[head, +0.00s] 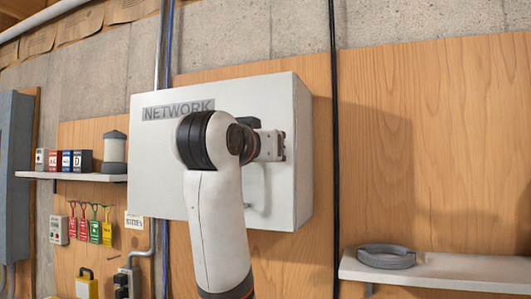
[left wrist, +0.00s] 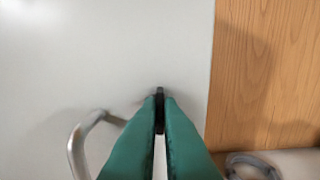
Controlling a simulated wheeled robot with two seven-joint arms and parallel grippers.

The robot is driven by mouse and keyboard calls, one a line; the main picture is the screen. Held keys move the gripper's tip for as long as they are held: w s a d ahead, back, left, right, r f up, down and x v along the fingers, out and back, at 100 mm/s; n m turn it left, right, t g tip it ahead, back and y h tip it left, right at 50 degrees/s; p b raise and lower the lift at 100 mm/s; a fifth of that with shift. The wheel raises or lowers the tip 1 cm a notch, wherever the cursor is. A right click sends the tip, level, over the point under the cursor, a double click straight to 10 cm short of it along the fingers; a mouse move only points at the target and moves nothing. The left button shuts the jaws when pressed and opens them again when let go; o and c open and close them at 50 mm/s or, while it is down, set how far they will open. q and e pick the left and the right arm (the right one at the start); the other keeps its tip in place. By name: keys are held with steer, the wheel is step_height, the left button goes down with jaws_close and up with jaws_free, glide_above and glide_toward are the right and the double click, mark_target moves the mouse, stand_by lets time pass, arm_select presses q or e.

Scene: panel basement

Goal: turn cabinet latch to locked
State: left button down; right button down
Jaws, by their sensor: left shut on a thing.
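The white cabinet (head: 155,185) marked NETWORK hangs on the wooden wall panel; its door (left wrist: 60,50) fills the left of the left wrist view. My left gripper (head: 272,146) is up against the door near its right side, its fingertips hidden in the head view. In the left wrist view its green fingers (left wrist: 160,103) are shut on the small dark cabinet latch (left wrist: 160,93), which looks upright. The latch is hidden in the head view. My right gripper is in neither view.
A curved metal door handle (left wrist: 75,145) stands out left of the fingers. A shelf (head: 440,270) at the lower right holds a grey ring-shaped object (head: 386,256). A small shelf (head: 70,176) with several items and hanging tags (head: 95,228) is at the left. A black cable runs right of the cabinet.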

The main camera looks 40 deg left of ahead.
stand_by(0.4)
arm_select(q)
steer(key=c, duration=1.6)
jaws_free()
steer(key=shift+s, duration=0.1)
steer(key=b+v, duration=1.1)
steer(key=b, duration=0.6)
steer(key=shift+s, duration=0.4)
